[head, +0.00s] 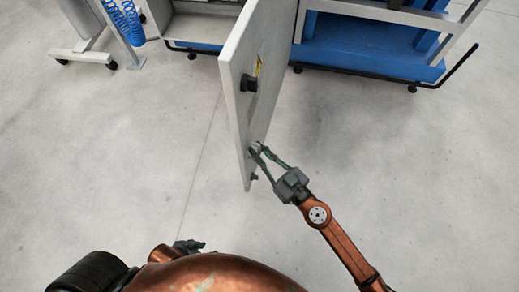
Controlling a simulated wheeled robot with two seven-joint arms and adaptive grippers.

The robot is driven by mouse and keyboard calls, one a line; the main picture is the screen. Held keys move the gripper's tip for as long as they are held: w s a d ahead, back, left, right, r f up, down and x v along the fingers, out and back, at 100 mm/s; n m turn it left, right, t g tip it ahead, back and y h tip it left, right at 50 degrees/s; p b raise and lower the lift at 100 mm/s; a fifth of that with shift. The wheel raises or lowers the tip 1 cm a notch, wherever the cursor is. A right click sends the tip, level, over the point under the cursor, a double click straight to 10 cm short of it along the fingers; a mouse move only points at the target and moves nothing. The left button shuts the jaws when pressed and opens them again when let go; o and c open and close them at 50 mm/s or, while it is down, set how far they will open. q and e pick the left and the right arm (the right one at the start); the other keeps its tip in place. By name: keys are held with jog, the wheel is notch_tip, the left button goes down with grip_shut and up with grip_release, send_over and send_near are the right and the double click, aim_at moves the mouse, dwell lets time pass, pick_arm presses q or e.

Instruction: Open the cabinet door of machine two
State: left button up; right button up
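The pale grey cabinet door (241,120) stands swung out from the machine towards me, seen nearly edge-on. A black knob or latch (249,83) sits on its right face, with a yellow label beside it. My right gripper (257,148) reaches up from the lower right, its fingertips at the right face near the door's near end. A gap shows between its fingers, but whether they hold something at the door is too small to tell. My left gripper (188,246) is low near my body, far from the door and partly hidden, so its fingers are unclear.
The open cabinet (200,28) is at the top, left of the door. A blue machine base (365,45) with a black rail (455,72) lies to the right. A wheeled stand (90,50) with a blue coiled hose (124,20) stands upper left. The grey floor between is clear.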

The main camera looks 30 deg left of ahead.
jog(key=shift+c, duration=0.7)
grip_shut()
